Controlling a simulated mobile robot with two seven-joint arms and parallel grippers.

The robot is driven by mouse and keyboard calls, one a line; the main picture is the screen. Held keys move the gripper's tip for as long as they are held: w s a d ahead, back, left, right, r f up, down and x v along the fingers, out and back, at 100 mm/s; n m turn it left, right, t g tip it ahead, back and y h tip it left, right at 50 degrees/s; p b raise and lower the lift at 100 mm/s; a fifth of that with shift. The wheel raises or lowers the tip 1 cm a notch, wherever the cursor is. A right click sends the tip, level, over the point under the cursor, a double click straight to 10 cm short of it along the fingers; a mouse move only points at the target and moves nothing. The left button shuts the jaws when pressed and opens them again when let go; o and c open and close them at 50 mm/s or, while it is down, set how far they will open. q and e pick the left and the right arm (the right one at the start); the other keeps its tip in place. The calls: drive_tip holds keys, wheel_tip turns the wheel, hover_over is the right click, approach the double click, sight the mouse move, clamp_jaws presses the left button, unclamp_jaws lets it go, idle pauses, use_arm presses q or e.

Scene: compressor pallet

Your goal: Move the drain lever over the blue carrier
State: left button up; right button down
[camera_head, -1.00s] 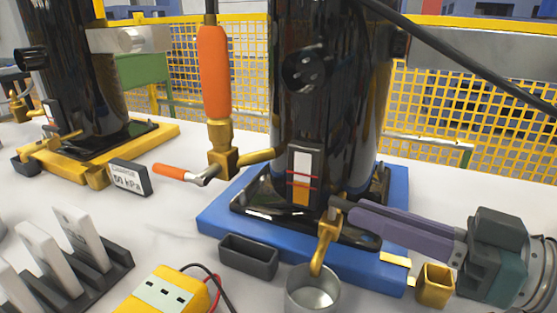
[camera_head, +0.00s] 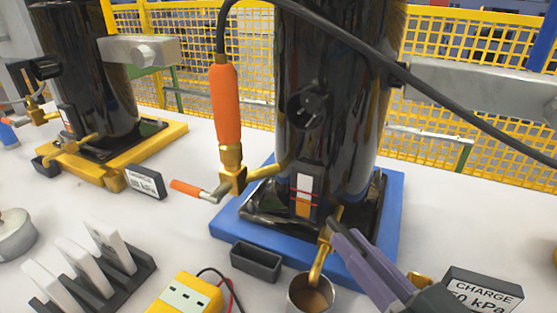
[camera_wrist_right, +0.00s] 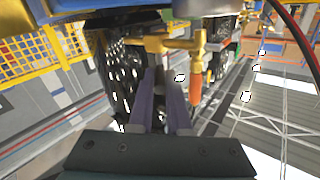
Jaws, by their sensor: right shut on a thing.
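The blue carrier (camera_head: 230,228) bears a black compressor in the head view. A brass drain spout (camera_head: 321,255) comes out low at its front. The small grey drain lever (camera_head: 336,213) shows at the top of the spout, partly hidden by my gripper. My right gripper (camera_head: 338,230), with purple fingers, is shut on the lever. It also shows in the wrist view (camera_wrist_right: 163,95), where brass fittings (camera_wrist_right: 175,43) lie beyond the fingers and the lever is hard to make out. A metal cup (camera_head: 310,293) under the spout holds brown liquid. My left gripper is out of view.
An orange-handled hose fitting (camera_head: 228,105) stands left of the compressor. A dark open box (camera_head: 256,262), a yellow device (camera_head: 185,300) and a rack of white cards (camera_head: 98,287) are in front. A charge sign (camera_head: 482,292) stands at right. A yellow carrier (camera_head: 95,170) is at left.

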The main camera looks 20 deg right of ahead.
drive_tip(key=shift+r, duration=0.1)
drive_tip(key=c, duration=0.9)
unclamp_jaws()
drive_tip(key=shift+o, duration=0.2)
drive_tip(key=shift+s, duration=0.1)
drive_tip(key=s, duration=0.7)
drive_tip(key=shift+s, duration=0.2)
